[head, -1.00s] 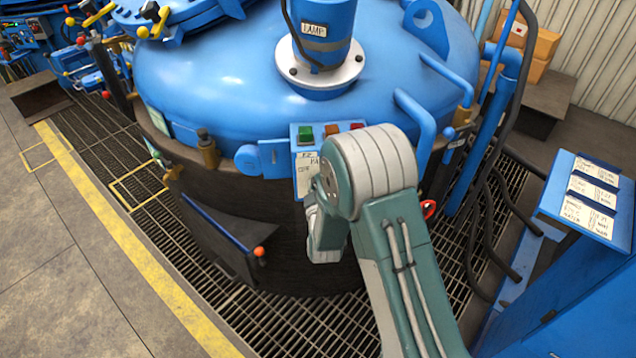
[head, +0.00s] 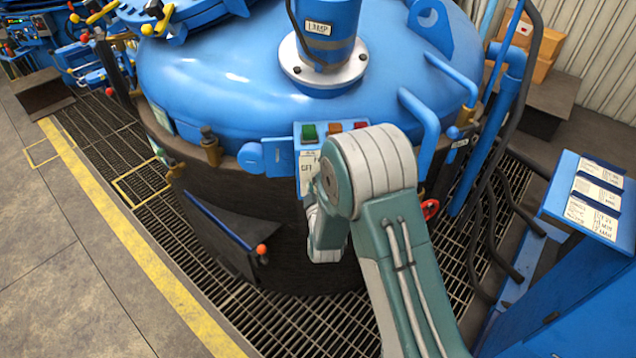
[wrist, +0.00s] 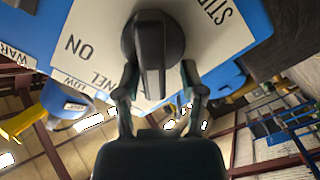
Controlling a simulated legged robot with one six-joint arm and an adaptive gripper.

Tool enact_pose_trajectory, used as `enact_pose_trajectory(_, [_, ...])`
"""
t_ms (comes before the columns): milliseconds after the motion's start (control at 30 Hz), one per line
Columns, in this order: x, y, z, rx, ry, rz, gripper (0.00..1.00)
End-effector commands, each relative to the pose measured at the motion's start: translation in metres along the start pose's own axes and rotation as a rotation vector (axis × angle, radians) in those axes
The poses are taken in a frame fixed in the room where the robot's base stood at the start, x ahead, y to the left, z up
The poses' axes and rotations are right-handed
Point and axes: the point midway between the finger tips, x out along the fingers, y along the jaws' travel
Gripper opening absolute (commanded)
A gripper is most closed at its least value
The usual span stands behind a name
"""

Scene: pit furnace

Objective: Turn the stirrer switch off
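The stirrer switch is a black rotary knob (wrist: 152,50) on a white panel (wrist: 95,30) in the wrist view. The panel reads "ON" beside the knob, and partly visible "STIR" lettering lies at its right. My gripper (wrist: 160,75) has one finger on each side of the knob's raised bar. The fingers are spread, with visible gaps beside the bar, so it looks open around the knob. In the head view, the blue control box (head: 299,145) on the furnace shows a white label, but my arm hides the knob and fingertips.
Green (head: 309,132), orange and red buttons top the control box. The blue furnace lid (head: 215,70) rises behind it. A blue pipe handle (head: 421,115) is right of my arm. A blue cabinet (head: 590,265) stands at right; open grating and floor lie left.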

Motion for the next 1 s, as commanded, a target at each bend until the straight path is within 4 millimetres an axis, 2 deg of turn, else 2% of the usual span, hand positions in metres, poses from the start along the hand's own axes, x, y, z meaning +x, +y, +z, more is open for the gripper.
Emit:
enact_pose_trajectory(300, [-0.001,0.002,0.0,0.002,-0.001,0.004,0.6])
enact_pose_trajectory(433, [-0.011,0.002,0.0,0.002,-0.001,0.004,0.6])
enact_pose_trajectory(800, [-0.084,-0.002,-0.001,-0.001,-0.001,0.0,0.6])
enact_pose_trajectory(1000, [-0.112,-0.003,-0.001,-0.001,-0.002,0.0,0.6])
